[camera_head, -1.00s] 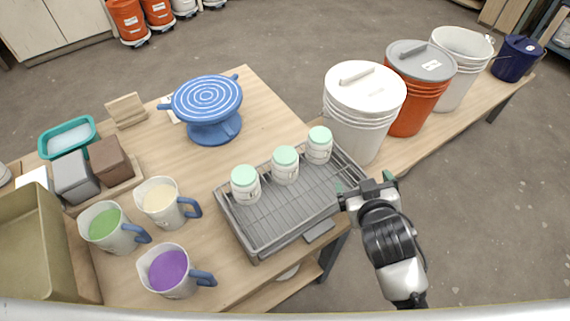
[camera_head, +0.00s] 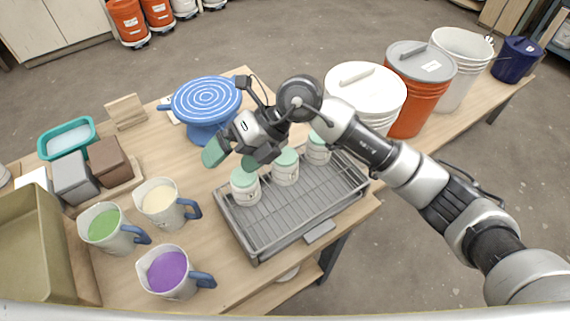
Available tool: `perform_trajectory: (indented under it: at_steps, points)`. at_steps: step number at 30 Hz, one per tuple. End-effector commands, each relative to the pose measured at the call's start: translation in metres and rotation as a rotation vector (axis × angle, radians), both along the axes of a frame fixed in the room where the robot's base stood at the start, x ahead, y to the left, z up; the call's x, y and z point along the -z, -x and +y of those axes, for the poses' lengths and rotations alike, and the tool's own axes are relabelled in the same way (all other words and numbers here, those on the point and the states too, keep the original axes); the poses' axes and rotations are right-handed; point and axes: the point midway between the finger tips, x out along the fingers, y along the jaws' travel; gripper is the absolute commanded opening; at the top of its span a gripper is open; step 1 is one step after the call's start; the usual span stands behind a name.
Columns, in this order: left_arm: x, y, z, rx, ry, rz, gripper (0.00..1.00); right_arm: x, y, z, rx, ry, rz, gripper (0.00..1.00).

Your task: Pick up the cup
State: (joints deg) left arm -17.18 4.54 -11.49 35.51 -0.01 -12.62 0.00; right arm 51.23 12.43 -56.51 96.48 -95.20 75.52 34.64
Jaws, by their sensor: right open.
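Three pitcher-like cups with blue handles stand on the left part of the table. One holds cream liquid (camera_head: 161,203), one green (camera_head: 107,228) and one purple (camera_head: 171,271). My right gripper (camera_head: 230,159) is open and empty. Its teal-tipped fingers hang above the table, between the blue turntable and the leftmost jar, to the upper right of the cream cup. It appears apart from all three cups. The picture does not tell which cup is meant. My left gripper is not in view.
Jars with mint lids (camera_head: 245,186) stand on a grey rack tray (camera_head: 262,252), under my right arm. A blue banding wheel (camera_head: 206,98) stands behind the gripper. Grey and brown blocks (camera_head: 75,177), a teal tub (camera_head: 68,139) and an olive bin (camera_head: 38,245) are at left. Buckets (camera_head: 423,70) line the right.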

Motion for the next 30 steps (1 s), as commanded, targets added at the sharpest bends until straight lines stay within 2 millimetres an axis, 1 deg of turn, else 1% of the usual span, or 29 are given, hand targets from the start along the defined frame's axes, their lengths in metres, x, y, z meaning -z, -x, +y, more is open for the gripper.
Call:
perform_trajectory:
  at_steps: [1,3,6,9,10,13,15,21,26,30]
  points:
    - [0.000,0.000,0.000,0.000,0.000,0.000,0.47,0.008,-0.015,-0.016,-0.003,0.160,-0.059,0.95]
    - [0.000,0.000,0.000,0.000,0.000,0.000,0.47,0.015,-0.033,-0.040,0.007,0.361,-0.115,0.95]
    - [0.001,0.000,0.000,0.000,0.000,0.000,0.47,0.015,-0.053,-0.071,0.041,0.584,-0.173,0.95]
    - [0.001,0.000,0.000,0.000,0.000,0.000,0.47,0.012,-0.066,-0.092,0.075,0.724,-0.205,0.95]
    - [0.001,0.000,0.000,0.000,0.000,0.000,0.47,0.011,-0.069,-0.096,0.082,0.752,-0.211,0.95]
    - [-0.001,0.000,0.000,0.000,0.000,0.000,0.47,0.016,-0.072,-0.104,0.095,0.801,-0.217,0.95]
    - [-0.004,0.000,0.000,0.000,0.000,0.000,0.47,0.026,-0.072,-0.104,0.097,0.809,-0.216,0.95]
    - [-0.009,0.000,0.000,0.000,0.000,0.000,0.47,0.055,-0.072,-0.102,0.095,0.805,-0.217,0.95]
    - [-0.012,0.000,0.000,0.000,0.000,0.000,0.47,0.066,-0.071,-0.101,0.095,0.803,-0.218,0.95]
    - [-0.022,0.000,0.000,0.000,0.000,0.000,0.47,0.082,-0.070,-0.095,0.093,0.802,-0.214,0.95]
